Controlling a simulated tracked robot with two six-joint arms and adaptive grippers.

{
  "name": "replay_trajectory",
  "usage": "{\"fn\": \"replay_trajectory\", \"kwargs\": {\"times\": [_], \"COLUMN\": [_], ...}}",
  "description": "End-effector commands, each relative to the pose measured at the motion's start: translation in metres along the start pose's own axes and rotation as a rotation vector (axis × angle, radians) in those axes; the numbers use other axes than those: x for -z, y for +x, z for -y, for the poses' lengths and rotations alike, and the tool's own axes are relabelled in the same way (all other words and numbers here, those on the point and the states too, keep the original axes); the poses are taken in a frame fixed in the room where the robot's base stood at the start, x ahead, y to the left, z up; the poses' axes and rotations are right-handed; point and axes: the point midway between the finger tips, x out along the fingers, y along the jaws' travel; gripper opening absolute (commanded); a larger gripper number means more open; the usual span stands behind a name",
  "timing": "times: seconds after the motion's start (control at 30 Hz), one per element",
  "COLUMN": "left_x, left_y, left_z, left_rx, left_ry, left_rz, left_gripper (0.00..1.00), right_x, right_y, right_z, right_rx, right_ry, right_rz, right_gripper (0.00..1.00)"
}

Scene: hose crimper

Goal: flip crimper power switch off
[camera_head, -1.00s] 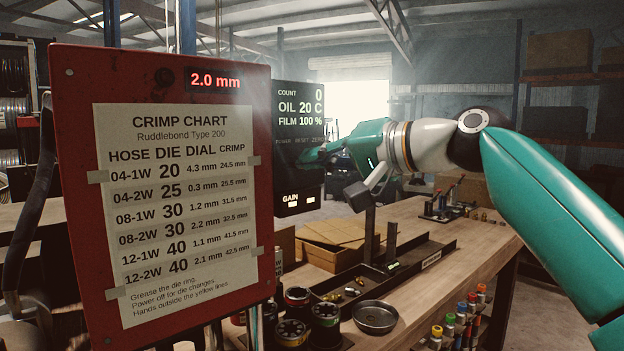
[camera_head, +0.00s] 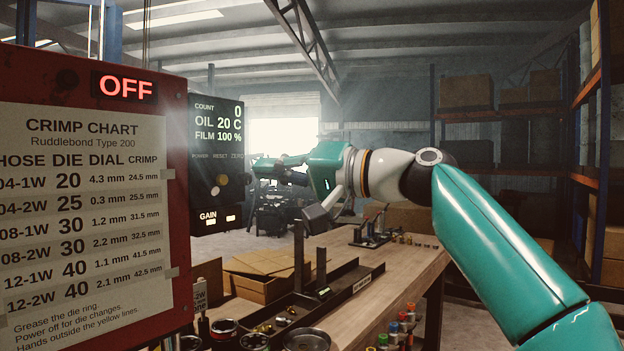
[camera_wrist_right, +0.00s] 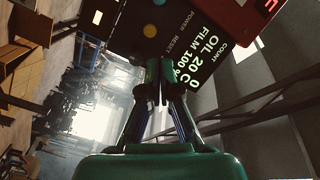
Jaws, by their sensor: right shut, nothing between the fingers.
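The crimper's red housing (camera_head: 178,200) stands at the left of the head view, and its small display (camera_head: 125,87) reads OFF in red. The dark control panel (camera_head: 205,178) beside it carries POWER, RESET and ZERO labels and a lit readout. The power switch itself is too dark to make out. My right gripper (camera_head: 256,169) is shut and empty, its tips beside the panel's right edge. In the right wrist view the shut fingertips (camera_wrist_right: 153,78) point at the panel (camera_wrist_right: 185,55), near the RESET label; contact cannot be told. My left gripper is out of view.
A wooden bench (camera_head: 395,285) runs below my right arm, with a dark tray (camera_head: 345,290), a round metal dish (camera_head: 306,340) and several coloured bottles (camera_head: 393,333). An open cardboard box (camera_head: 255,280) is behind the tray. Shelves (camera_head: 590,160) stand at the right.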

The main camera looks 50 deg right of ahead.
Motion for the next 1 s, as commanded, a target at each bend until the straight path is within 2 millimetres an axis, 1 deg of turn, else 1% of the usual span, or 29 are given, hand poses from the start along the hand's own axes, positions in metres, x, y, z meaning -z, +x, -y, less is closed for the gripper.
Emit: {"fn": "replay_trajectory", "kwargs": {"times": [0.03,0.2,0.3,0.4,0.57,1.0], "left_x": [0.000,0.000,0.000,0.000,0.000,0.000], "left_y": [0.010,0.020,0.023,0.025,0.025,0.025], "left_z": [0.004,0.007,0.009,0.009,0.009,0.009], "left_rx": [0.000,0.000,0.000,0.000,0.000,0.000], "left_ry": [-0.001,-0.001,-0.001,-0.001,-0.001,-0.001], "left_rz": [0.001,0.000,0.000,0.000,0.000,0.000], "left_gripper": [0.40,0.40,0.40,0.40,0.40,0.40], "right_x": [-0.004,-0.006,-0.007,-0.008,-0.009,-0.009], "right_y": [-0.012,-0.044,-0.057,-0.065,-0.069,-0.068], "right_z": [-0.007,-0.011,-0.013,-0.012,-0.011,-0.011], "right_rx": [-0.002,-0.002,-0.003,-0.001,0.001,0.002], "right_ry": [-0.001,0.000,0.001,0.000,0.001,0.001], "right_rz": [-0.003,-0.002,0.000,0.001,0.005,0.006], "right_gripper": [0.00,0.00,0.00,0.00,0.00,0.00]}}
